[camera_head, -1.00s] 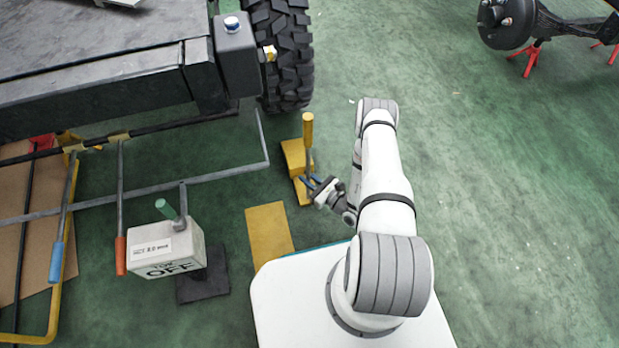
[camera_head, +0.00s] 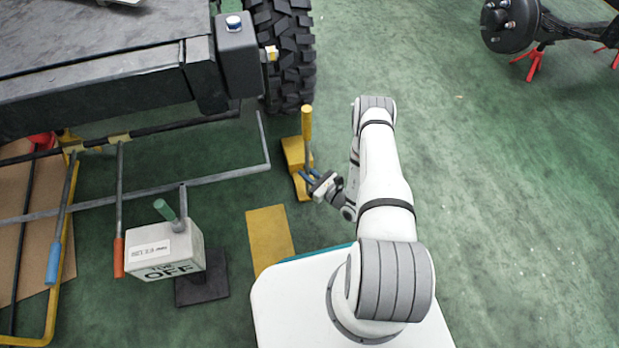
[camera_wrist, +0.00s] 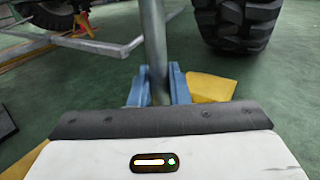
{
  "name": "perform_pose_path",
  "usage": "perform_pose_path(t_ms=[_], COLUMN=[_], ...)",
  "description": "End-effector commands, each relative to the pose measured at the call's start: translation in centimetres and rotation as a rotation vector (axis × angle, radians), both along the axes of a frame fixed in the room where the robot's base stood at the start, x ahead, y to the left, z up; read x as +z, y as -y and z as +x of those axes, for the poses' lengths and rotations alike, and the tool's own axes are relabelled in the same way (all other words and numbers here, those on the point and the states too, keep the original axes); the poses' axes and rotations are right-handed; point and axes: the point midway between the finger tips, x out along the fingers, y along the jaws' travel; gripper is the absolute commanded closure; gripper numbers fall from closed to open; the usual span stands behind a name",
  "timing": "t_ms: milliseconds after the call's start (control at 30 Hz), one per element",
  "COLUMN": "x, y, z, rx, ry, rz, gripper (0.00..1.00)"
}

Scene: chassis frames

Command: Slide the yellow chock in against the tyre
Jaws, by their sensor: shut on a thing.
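The yellow chock (camera_head: 294,152) lies on the green floor below the tyre in the head view. An upright grey post with a yellow grip (camera_head: 307,122) rises from it. The black knobbly tyre (camera_head: 288,70) stands beyond the chock, with a strip of floor visible between them. My gripper (camera_head: 310,175) reaches in from the right, with its blue fingers shut around the post low down. In the wrist view the post (camera_wrist: 154,45) runs up between the blue fingers (camera_wrist: 158,88). Part of the chock (camera_wrist: 212,87) shows right of the fingers, and the tyre (camera_wrist: 238,22) is farther back.
A grey floor rail (camera_head: 205,180) ends left of the chock. A white box (camera_head: 165,250) marked OFF with a green-handled lever stands at lower left. A yellow floor plate (camera_head: 268,235) lies nearer my base. The floor right of my arm is open.

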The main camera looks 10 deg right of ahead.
Motion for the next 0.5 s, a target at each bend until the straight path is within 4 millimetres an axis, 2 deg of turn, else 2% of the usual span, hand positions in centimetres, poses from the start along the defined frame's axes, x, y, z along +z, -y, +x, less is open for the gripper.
perform_pose_path(t_ms=[500], x=[-0.2], y=[0.1], z=[3.2], rx=[-0.001], ry=[0.002], rz=[-0.002], gripper=[1.00])
